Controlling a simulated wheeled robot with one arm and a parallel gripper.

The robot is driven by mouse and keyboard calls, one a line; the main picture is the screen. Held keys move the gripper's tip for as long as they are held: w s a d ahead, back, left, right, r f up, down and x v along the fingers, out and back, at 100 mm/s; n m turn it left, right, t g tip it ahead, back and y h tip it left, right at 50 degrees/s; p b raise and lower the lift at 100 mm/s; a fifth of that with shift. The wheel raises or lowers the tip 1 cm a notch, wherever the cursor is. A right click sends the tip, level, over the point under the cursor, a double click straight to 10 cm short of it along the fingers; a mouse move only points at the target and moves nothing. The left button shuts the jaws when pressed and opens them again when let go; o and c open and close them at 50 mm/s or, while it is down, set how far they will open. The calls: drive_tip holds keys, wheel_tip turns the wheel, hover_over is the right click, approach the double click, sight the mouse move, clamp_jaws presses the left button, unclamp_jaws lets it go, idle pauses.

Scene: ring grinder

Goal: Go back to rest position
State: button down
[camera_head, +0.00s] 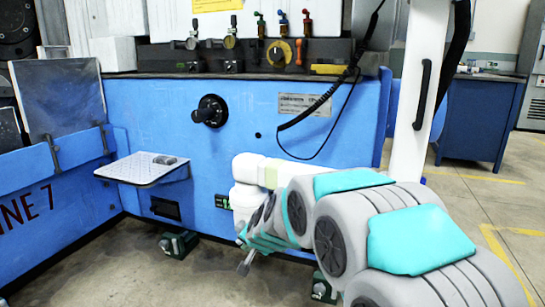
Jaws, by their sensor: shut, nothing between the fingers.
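My arm, grey with teal covers, reaches in from the lower right of the head view. My gripper (245,265) shows small at its end, pointing down, low in front of the blue machine's front panel. It looks shut, and I see nothing held in it. The blue ring grinder (150,105) fills the middle of the view. My gripper is to the right of and lower than the small shelf, and appears apart from it.
A white perforated shelf (125,170) juts from the machine, with a small grey part (165,160) on it. A black knob (210,110) and a coiled black cable (318,112) are on the front. A blue cabinet (475,115) stands at right.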

drive_tip(key=s+d+n+g+h, duration=0.1)
drive_tip(key=s+d+n+g, duration=0.15)
drive_tip(key=s+d, duration=0.8)
drive_tip(key=s+d+n+g+h, duration=0.1)
drive_tip(key=s+d+g, duration=0.3)
drive_tip(key=s, duration=1.4)
drive_tip(key=s+d+n+g+h, duration=0.25)
drive_tip(key=s+d, duration=0.45)
drive_tip(key=s, duration=0.8)
wheel_tip(320, 180, up, 11)
drive_tip(key=m+p, duration=0.1)
drive_tip(key=p, duration=1.1)
drive_tip(key=shift+s+d+r+g+y, duration=0.25)
drive_tip(key=shift+s+g+y, duration=0.1)
drive_tip(key=shift+s+g, duration=0.1)
